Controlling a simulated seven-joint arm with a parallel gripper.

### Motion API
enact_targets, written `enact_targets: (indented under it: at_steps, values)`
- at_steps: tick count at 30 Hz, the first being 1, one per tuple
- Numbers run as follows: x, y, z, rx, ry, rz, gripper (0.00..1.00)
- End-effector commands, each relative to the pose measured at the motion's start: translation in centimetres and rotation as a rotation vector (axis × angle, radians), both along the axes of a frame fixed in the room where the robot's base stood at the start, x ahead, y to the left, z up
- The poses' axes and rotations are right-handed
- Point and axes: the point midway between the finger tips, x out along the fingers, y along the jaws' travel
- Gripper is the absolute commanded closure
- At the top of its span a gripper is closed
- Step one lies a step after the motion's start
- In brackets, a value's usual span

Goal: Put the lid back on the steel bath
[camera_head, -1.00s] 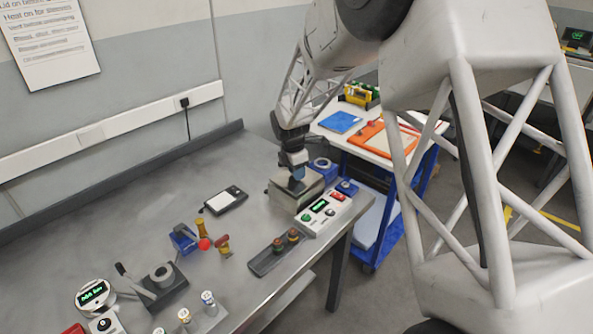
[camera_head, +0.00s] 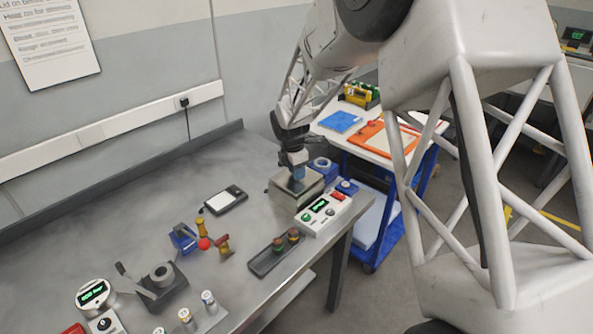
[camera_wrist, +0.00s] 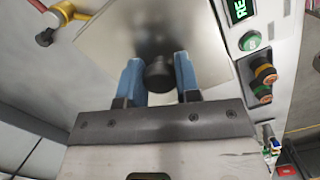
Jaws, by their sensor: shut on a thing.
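The steel bath (camera_head: 294,201) stands near the far right end of the bench, behind a white control box. My gripper (camera_head: 298,174) is directly over it. In the wrist view my two blue fingers (camera_wrist: 159,80) are on either side of the lid's black knob (camera_wrist: 158,70), shut on it. The lid (camera_wrist: 120,32) is a flat pale steel plate spreading out beyond the knob. In the head view the lid is at the top of the bath, partly hidden by my gripper; I cannot tell whether it is fully seated.
The control box (camera_head: 323,213) with a green display is close in front of the bath. A dark tray (camera_head: 268,259), a black device (camera_head: 225,199) and a blue holder (camera_head: 183,238) stand on the bench. A white-topped cart (camera_head: 356,146) is behind. The bench's middle left is clear.

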Motion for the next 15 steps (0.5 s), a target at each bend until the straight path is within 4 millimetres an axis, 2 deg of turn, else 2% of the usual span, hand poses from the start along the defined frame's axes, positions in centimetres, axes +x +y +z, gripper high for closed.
enact_targets:
  at_steps: [15]
  values:
    - [0.01, 0.0, -0.43, 0.0, 0.0, 0.0, 0.95]
